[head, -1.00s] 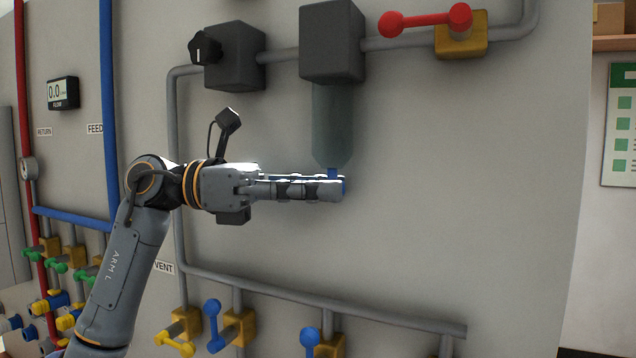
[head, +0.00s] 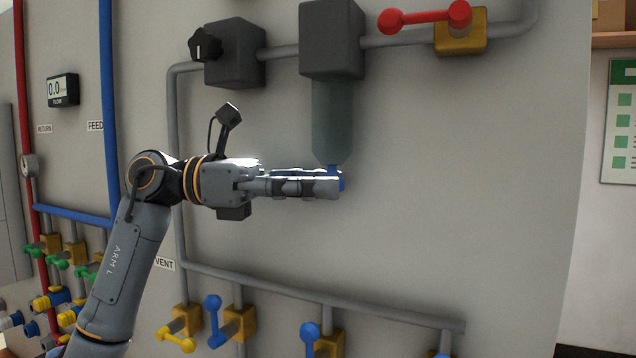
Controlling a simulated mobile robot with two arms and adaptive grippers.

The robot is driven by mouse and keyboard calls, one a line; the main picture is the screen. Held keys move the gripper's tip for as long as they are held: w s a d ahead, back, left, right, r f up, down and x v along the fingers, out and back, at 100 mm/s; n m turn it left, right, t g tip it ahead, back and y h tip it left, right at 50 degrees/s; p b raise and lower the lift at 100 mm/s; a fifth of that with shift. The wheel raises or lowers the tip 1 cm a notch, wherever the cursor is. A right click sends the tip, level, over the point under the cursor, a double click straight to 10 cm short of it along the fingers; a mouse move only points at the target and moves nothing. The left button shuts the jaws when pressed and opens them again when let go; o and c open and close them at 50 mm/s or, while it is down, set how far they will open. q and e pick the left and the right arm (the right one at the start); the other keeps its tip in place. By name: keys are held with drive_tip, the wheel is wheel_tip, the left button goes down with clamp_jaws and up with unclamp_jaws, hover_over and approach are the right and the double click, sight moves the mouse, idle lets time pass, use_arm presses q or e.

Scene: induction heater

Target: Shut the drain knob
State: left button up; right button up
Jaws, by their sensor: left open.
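The blue drain knob (head: 337,178) sits at the bottom of the translucent filter bowl (head: 332,125), under the dark grey filter head (head: 332,40). Only its top and right edge show; the fingers hide the rest. My left gripper (head: 335,184) comes in level from the left with its fingertips at the knob. The fingers are open, one in front of the other in this view. I cannot tell whether they touch the knob. My right gripper is not in view.
A grey pipe with a black-knobbed box (head: 235,55) and a red-handled valve (head: 425,17) runs above. Yellow- and blue-handled valves (head: 215,325) line the lower pipe (head: 320,302). The panel right of the knob is bare.

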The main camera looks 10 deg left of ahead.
use_arm(q)
drive_tip(key=a, duration=0.8)
drive_tip(key=shift+s, duration=0.2)
